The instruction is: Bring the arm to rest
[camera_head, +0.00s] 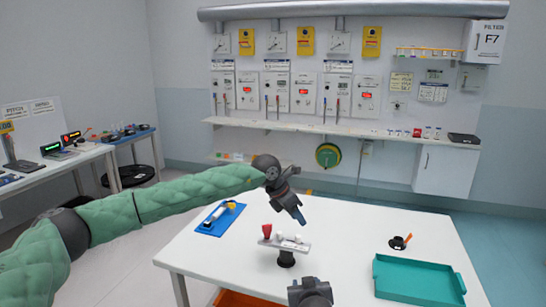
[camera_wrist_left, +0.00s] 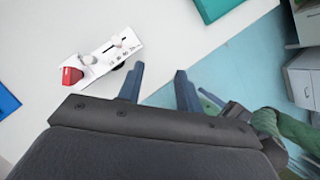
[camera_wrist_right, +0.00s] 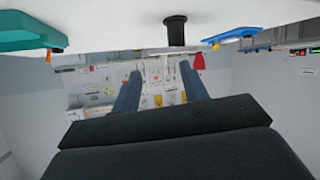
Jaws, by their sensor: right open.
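My left arm in its green padded sleeve reaches in from the left in the head view. Its gripper (camera_head: 296,212) hangs over the white table, above and behind the small stand (camera_head: 287,257). In the left wrist view the left fingers (camera_wrist_left: 160,85) are apart with nothing between them. Part of my right arm, a dark piece (camera_head: 310,292), shows at the bottom of the head view by the table's front edge. In the right wrist view the right fingers (camera_wrist_right: 160,82) are apart and empty. That view is upside down, facing the wall panels.
The stand carries a white plate with a red piece (camera_head: 267,231). A blue mat (camera_head: 208,228) with a tool lies at the table's left, a teal tray (camera_head: 405,292) at the right, and a black round item with an orange part (camera_head: 399,243) behind the tray.

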